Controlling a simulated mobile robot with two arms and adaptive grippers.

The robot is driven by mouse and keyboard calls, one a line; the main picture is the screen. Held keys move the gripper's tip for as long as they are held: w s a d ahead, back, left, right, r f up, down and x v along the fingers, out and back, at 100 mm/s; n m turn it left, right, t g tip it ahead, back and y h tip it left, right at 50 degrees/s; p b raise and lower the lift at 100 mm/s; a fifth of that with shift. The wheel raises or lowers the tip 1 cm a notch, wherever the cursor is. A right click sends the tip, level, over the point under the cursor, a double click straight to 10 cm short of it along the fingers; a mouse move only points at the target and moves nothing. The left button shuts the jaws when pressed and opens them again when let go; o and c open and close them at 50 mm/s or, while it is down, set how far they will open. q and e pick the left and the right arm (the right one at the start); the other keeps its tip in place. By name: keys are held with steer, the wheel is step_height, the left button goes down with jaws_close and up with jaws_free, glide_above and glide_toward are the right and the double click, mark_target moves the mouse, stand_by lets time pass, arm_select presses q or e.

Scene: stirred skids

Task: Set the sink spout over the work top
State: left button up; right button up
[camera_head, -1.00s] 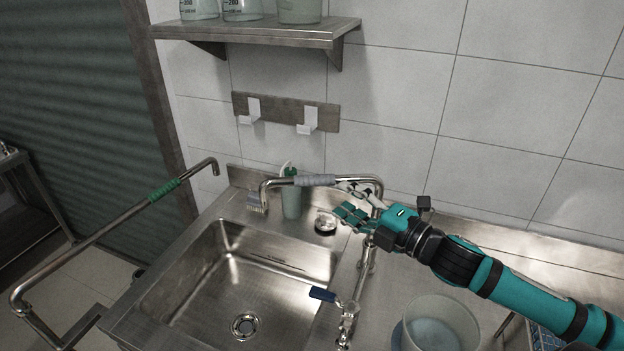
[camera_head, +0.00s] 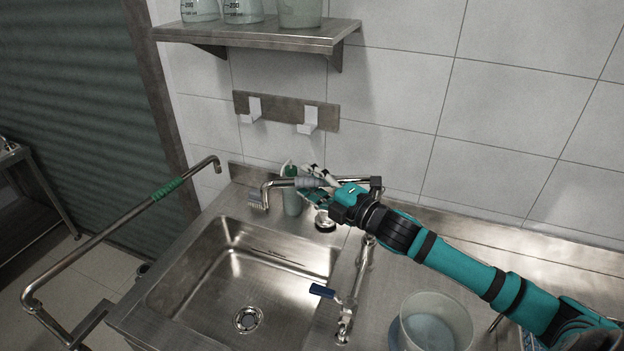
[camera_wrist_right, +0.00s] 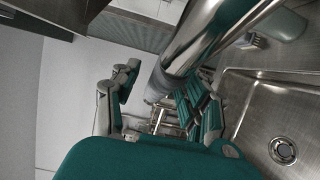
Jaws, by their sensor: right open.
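The sink spout (camera_head: 352,185) is a bent steel tube with a grey sleeve (camera_head: 311,183). It reaches left from its riser, and its tip (camera_head: 265,198) hangs over the back of the sink basin (camera_head: 235,265). My right gripper (camera_head: 312,180) is open at the grey sleeve and hides part of it. In the right wrist view the tube (camera_wrist_right: 200,38) and sleeve pass between the spread fingers of the right gripper (camera_wrist_right: 160,100); contact cannot be told. The steel work top (camera_head: 475,265) lies right of the basin. My left gripper is out of view.
A green bottle (camera_head: 292,198), a brush (camera_head: 257,202) and a drain plug (camera_head: 325,222) stand behind the basin. A blue-handled tap (camera_head: 322,291) is at its right edge. A bucket (camera_head: 436,322) sits on the work top. A green-sleeved pipe (camera_head: 120,225) runs along the left.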

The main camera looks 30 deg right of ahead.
jaws_close()
steer(key=shift+s, duration=0.1)
stand_by(0.5)
